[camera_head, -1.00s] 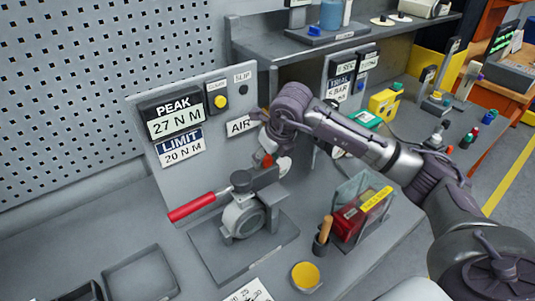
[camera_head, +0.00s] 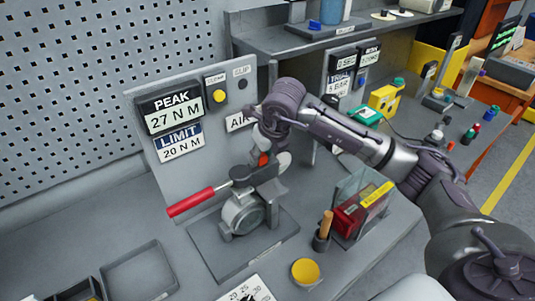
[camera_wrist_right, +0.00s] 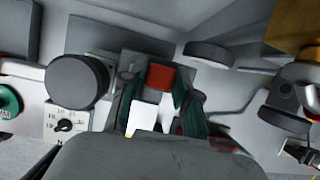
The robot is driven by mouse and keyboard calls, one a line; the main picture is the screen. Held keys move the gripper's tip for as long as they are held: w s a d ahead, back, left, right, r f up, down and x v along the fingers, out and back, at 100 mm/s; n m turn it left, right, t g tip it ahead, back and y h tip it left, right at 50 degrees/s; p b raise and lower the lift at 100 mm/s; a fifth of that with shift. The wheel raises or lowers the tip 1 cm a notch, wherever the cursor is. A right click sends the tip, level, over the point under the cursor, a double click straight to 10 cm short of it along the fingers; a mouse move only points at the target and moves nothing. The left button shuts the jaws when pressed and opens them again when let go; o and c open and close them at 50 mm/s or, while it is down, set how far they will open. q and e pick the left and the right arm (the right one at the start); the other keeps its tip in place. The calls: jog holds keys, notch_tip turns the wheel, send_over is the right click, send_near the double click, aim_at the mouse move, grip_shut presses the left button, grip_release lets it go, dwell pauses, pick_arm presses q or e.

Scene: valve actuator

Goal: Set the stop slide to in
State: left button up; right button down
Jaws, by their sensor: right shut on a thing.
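The valve fixture (camera_head: 243,214) stands on a grey base plate, with a red-handled lever (camera_head: 192,202) reaching out to its left. My right gripper (camera_head: 265,165) is at the upper right of the fixture, its fingers partly hidden by the wrist. A small orange-red block (camera_head: 263,160), seemingly on the stop slide, shows beside the fingers. In the right wrist view the same orange-red block (camera_wrist_right: 161,77) sits between the two dark green-edged fingers (camera_wrist_right: 158,108), with white pieces below it. The right gripper is shut on what appears to be the slide. Its in or out marking is not readable. My left gripper is not in view.
Behind stands a panel with a PEAK 27 N M display (camera_head: 172,110), a LIMIT 20 N M display (camera_head: 180,142) and a yellow button (camera_head: 220,96). A red box in a clear holder (camera_head: 362,207), a wooden-handled tool (camera_head: 325,226) and a yellow disc (camera_head: 305,271) lie to the right.

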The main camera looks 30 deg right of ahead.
jog(key=shift+a+f, duration=0.1)
jog(key=shift+a, duration=0.45)
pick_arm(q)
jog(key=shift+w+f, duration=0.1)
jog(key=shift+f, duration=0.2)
pick_arm(e)
jog(key=shift+s+a, duration=0.1)
jog(key=c, duration=0.8)
grip_release()
jog(key=shift+c, duration=0.2)
jog(key=v, duration=1.2)
